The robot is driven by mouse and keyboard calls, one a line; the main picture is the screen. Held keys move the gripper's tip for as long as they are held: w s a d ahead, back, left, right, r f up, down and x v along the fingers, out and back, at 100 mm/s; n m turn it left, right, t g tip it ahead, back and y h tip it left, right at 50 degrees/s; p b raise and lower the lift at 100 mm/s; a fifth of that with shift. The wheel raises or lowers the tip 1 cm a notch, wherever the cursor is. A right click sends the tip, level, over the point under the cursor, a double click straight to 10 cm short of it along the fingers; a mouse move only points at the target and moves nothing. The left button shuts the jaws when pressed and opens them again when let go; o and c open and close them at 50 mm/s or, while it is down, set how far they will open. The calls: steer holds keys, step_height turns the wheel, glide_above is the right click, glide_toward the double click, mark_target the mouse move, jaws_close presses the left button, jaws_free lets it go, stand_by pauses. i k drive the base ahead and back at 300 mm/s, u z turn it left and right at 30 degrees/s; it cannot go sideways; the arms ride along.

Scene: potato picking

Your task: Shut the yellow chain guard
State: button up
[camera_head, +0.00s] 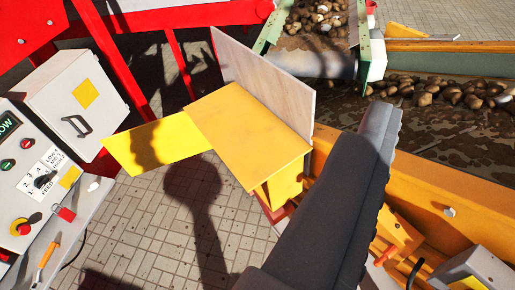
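The yellow chain guard (250,133) is in the middle of the view, a box-like cover with a flat top. A thin, brighter yellow panel (152,146) sticks out from its left side over the paved floor, so the guard looks open; the hinge is not clear. My gripper (378,130) is a dark grey block rising from the bottom edge, to the right of the guard. In the picture its tip lies right of the guard, with a visible gap to the yellow top. I see nothing held, and I cannot tell whether the fingers are parted.
A pale upright board (262,82) stands along the guard's back edge. A control box (35,170) with buttons and a grey cabinet (80,105) are at left. Red frame bars (105,50) cross the upper left. A conveyor with potatoes (450,92) runs at right.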

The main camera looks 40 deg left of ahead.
mark_target(143, 149)
steer(key=u, duration=2)
steer(key=i, duration=1.9)
steer(key=z, duration=1.3)
